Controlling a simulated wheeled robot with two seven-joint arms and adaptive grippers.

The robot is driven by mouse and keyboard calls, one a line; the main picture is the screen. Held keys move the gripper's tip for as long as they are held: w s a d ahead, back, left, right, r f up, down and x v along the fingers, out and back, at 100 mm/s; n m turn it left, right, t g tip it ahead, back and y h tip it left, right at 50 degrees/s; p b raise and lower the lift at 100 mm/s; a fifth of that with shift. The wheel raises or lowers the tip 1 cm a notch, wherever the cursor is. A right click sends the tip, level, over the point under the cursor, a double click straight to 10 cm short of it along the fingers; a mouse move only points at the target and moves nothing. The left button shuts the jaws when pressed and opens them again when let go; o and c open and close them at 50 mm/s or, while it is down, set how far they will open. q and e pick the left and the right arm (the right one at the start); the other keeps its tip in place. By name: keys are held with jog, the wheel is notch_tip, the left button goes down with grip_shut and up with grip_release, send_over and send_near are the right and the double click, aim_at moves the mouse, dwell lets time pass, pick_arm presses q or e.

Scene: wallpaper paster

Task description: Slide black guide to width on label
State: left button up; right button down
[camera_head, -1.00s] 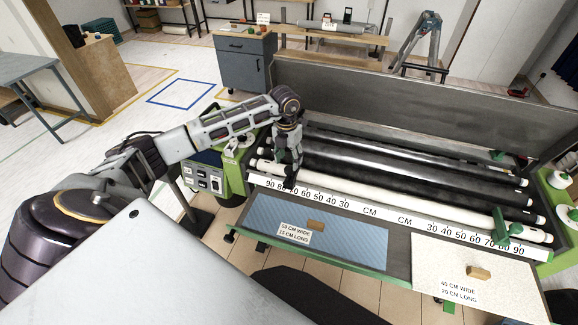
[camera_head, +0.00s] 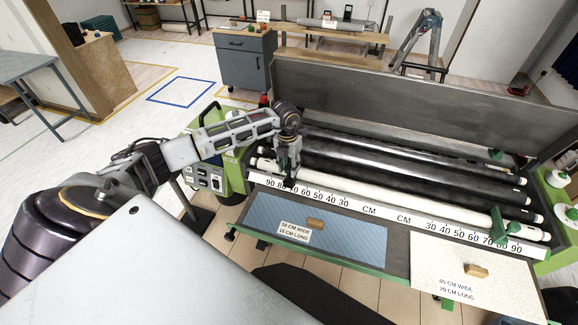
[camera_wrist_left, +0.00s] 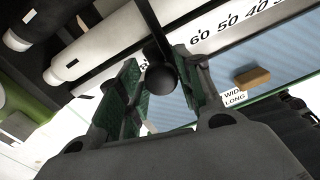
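The black guide (camera_wrist_left: 160,77) shows in the left wrist view as a dark bar with a round knob; in the head view my gripper largely hides it. My left gripper (camera_head: 289,181) is over the left half of the white scale (camera_head: 370,211), near the 70–80 marks. In the wrist view its green-padded fingers (camera_wrist_left: 158,72) stand apart on either side of the knob, with a gap visible on the left. The label (camera_head: 294,232) on the blue sheet (camera_head: 345,243) gives a width in cm and a length; its first number is blurry. My right gripper is out of view.
A green guide (camera_head: 500,226) sits at the scale's right end. White and black rollers (camera_head: 420,200) run behind the scale, with a tall grey panel (camera_head: 420,105) behind them. A cream sheet (camera_head: 440,262) with its own label lies front right. Small tan blocks (camera_head: 315,223) rest on both sheets.

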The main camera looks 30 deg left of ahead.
pick_arm(q)
grip_shut()
jog(key=w+d+b, duration=0.3)
jog(key=d, duration=1.1)
jog(key=shift+w+d, duration=0.25)
jog(key=shift+d, duration=0.1)
jog(key=o, duration=0.5)
grip_release()
jog(key=shift+o, duration=0.3)
notch_tip(320, 180, up, 12)
jog(key=shift+a, duration=0.25)
